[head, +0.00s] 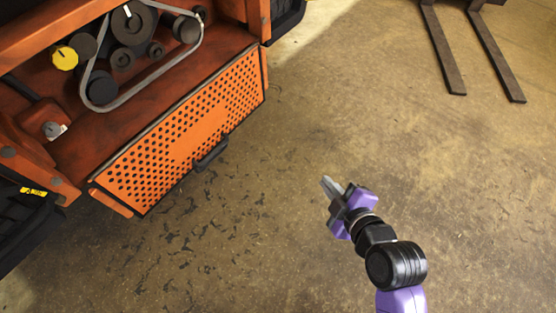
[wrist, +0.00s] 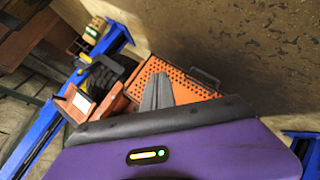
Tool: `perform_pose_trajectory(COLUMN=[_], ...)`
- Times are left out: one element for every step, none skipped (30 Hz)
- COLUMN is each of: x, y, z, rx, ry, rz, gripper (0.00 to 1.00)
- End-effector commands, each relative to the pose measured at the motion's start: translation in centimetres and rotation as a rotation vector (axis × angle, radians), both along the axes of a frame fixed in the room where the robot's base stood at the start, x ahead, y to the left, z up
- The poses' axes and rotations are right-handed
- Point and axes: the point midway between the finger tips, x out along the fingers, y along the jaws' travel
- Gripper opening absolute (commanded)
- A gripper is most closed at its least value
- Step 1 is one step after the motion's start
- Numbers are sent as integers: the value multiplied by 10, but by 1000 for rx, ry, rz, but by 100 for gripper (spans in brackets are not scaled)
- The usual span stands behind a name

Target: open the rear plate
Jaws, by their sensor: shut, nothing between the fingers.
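The rear plate (head: 185,135) is an orange perforated panel on the back of the orange mower, below the belt and pulleys, in the head view. Its black handle (head: 211,153) sits at the middle of its lower edge. The plate also shows in the wrist view (wrist: 190,88), with the handle (wrist: 204,76) on its far side. My gripper (head: 327,184) is right of the plate and apart from it, with bare floor between in the head view. Its fingers (wrist: 157,93) are shut together and empty in the wrist view.
Pulleys and a grey belt (head: 147,77) lie exposed above the plate. A yellow cap (head: 64,57) is at the upper left. Two dark forks (head: 443,48) stand out over the floor at the upper right. Blue lift beams (wrist: 75,88) show in the wrist view. The concrete floor (head: 270,230) is clear apart from scattered debris.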

Motion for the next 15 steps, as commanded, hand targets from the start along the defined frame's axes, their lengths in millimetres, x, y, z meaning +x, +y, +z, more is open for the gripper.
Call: perform_pose_trajectory(x=[11, 15, 18, 19, 20, 20, 18, 17, 14, 12, 10, 7, 6, 4, 2], y=[9, 15, 22, 27, 32, 37, 41, 45, 49, 52, 54, 57, 58, 60, 61], z=[24, 27, 31, 33, 35, 36, 37, 37, 37, 37, 37, 37, 37, 37, 36], rx=[-70, -117, -178, -222, -265, -319, -355, -389, -430, -457, -480, -507, -523, -537, -552], ry=[6, 12, 19, 21, 23, 24, 23, 19, 15, 10, 4, -2, -8, -12, -19], rz=[89, 149, 234, 297, 362, 448, 511, 571, 647, 700, 747, 804, 840, 873, 905], gripper=[0, 0, 0, 0, 0, 0, 0, 0, 0, 0, 0, 0, 0, 0, 0])
